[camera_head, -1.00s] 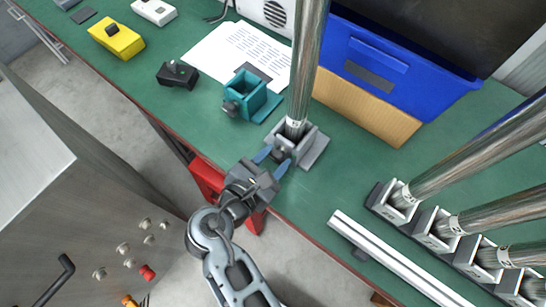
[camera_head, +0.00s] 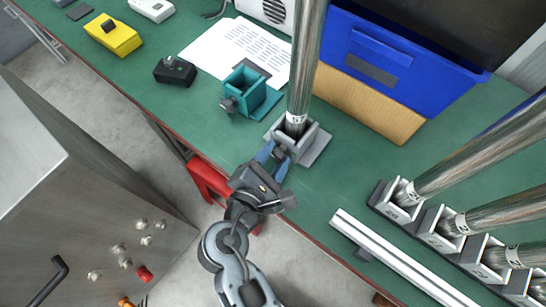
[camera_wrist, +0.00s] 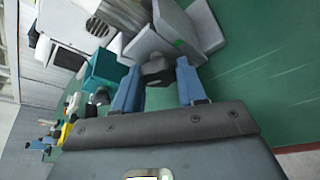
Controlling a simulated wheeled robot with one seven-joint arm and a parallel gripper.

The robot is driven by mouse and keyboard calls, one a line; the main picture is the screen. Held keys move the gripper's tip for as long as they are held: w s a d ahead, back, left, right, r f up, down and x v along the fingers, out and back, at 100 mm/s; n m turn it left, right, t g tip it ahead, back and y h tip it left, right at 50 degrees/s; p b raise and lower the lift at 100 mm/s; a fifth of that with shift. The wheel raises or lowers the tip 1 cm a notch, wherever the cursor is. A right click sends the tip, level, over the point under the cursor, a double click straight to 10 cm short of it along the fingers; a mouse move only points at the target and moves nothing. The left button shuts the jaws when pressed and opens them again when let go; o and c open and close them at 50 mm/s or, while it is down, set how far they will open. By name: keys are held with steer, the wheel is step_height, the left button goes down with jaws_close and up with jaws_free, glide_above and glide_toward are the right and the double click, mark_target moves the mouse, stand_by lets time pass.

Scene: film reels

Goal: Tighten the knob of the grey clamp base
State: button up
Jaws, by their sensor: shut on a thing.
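The grey clamp base (camera_head: 314,146) stands near the front edge of the green bench, with a shiny metal tube (camera_head: 304,75) upright in it. Its dark knob (camera_wrist: 157,70) faces my gripper. My gripper (camera_head: 273,154) reaches in from the front, its two blue fingers on either side of the knob and shut on it. In the wrist view the grey clamp base (camera_wrist: 190,30) is just beyond the fingers, and the tube (camera_wrist: 120,15) runs off to the upper left. The exact finger contact is partly hidden in the head view.
A teal clamp base (camera_head: 245,92) stands close to the left. A black block (camera_head: 174,72), a yellow box (camera_head: 114,35) and a paper sheet (camera_head: 232,50) lie further left. A blue bin (camera_head: 400,65) is behind. Right are a white rail (camera_head: 395,258) and more tubes in a rack (camera_head: 437,229).

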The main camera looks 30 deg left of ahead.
steer(key=m+b, duration=0.1)
steer(key=b, duration=0.1)
steer(key=f+m+y+b, duration=0.1)
steer(key=b, duration=0.1)
steer(key=shift+d+m+t+y, duration=0.1)
steer(key=shift+m+t+y, duration=0.2)
steer(key=shift+m+t, duration=0.1)
steer(key=m+b, duration=0.2)
steer(key=b, duration=0.2)
steer(key=shift+f+t+y+b, duration=0.1)
steer(key=shift+t+y+b, duration=0.2)
steer(key=shift+t+y, duration=0.1)
steer(key=m+b, duration=0.2)
steer(key=b, duration=0.2)
steer(key=shift+t+y+b, duration=0.4)
steer(key=shift+m+b, duration=0.7)
steer(key=shift+b, duration=0.3)
steer(key=shift+r+t+b, duration=0.3)
steer(key=o, duration=1.1)
steer(key=shift+r, duration=0.1)
steer(key=shift+c, duration=0.2)
steer(key=shift+s, duration=0.1)
steer(key=shift+v, duration=3.85)
